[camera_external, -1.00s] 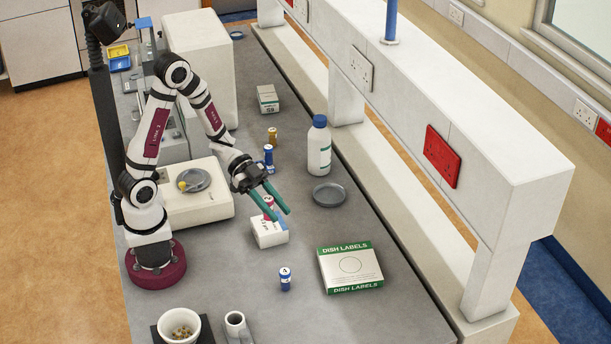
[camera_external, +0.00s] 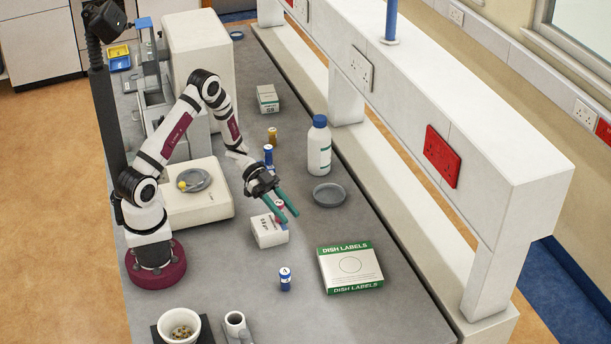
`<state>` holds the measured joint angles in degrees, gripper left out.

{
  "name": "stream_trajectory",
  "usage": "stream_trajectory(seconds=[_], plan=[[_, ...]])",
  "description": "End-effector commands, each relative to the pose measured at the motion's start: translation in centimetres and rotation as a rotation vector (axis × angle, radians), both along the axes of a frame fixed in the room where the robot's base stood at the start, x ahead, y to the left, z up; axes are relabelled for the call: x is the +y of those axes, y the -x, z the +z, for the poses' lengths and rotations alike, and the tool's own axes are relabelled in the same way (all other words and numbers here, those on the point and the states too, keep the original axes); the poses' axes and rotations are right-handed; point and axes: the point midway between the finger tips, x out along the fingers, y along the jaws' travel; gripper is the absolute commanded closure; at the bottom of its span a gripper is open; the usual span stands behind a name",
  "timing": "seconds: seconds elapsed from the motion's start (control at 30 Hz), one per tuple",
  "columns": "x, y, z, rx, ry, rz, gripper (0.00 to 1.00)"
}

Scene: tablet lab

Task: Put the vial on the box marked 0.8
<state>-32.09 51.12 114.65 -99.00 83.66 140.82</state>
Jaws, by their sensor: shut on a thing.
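My gripper (camera_external: 288,209) has teal fingers and is shut on a small vial (camera_external: 280,207) with a reddish cap or label. The fingers partly hide the vial. It is over the right part of a small white box (camera_external: 266,236) with dark print on its front that looks like 0.8. I cannot tell whether the vial touches the box top. Other vials stand on the bench: one with a blue cap (camera_external: 285,279) in front, another blue one (camera_external: 268,155) and a brownish one (camera_external: 272,135) behind.
A dish labels box (camera_external: 350,268) lies to the right. A grey dish (camera_external: 329,195) and a white bottle (camera_external: 319,148) stand behind it. A balance (camera_external: 197,207) is at left. A bowl (camera_external: 180,328) and a mortar-like cup (camera_external: 235,325) stand in front. A green-white box (camera_external: 267,98) is at the back.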

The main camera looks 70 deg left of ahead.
Motion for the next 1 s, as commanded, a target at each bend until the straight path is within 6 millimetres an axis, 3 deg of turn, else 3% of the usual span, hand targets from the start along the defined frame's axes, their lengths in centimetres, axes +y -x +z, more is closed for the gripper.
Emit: stream_trajectory(seconds=[0.07,0.1,0.27,0.6,1.0], plan=[[0.0,0.0,-0.2,0.001,0.0,0.0,1.0],[0.0,0.0,-0.3,0.001,0.0,0.0,0.61],[0.0,0.0,-0.2,0.001,0.0,0.0,0.34],[0.3,0.1,0.2,-0.001,0.0,0.002,0.34],[8.3,3.3,3.7,-0.001,-0.002,0.004,0.34]])
